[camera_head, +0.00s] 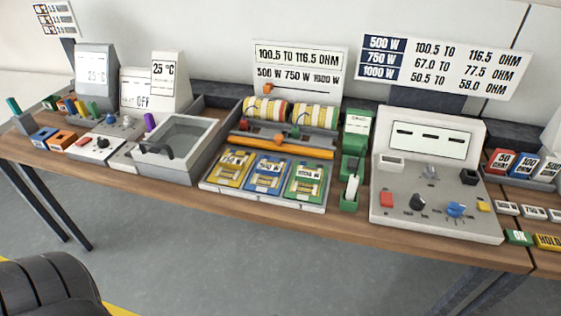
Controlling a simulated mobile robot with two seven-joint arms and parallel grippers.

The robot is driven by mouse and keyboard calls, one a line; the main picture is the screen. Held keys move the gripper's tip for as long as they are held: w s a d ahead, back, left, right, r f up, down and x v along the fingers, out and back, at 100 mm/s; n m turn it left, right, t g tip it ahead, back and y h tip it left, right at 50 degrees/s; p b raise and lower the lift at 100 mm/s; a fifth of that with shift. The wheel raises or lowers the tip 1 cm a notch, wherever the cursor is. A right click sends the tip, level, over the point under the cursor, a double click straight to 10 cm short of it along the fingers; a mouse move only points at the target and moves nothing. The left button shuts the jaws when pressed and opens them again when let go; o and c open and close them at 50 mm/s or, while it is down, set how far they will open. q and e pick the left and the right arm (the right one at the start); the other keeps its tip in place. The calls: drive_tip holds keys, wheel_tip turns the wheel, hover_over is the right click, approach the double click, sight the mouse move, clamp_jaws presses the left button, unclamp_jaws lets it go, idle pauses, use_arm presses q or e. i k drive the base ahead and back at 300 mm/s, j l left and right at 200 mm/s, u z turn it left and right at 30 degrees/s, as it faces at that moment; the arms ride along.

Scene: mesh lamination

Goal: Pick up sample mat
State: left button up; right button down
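No piece is plainly marked as the sample mat. Three flat labelled pieces lie side by side in a pale tray (262,198) at the middle of the bench: a yellow one (232,168), a blue one (268,175) and a green one (305,182). Each has a pale patterned label. Behind them, two cream rolls with coloured bands (266,109) sit in a holder above an orange bar (280,148). I cannot tell which of these is the sample mat. Neither gripper is in view.
A grey lidded box (178,145) stands left of the tray. A green dispenser (351,180) and a grey test console (428,215) with knobs stand to its right. Small coloured blocks (56,138) crowd the left end. The wooden bench's front edge (330,222) is a narrow bare strip.

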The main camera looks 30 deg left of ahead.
sight(307, 181)
drive_tip(key=u, duration=0.85)
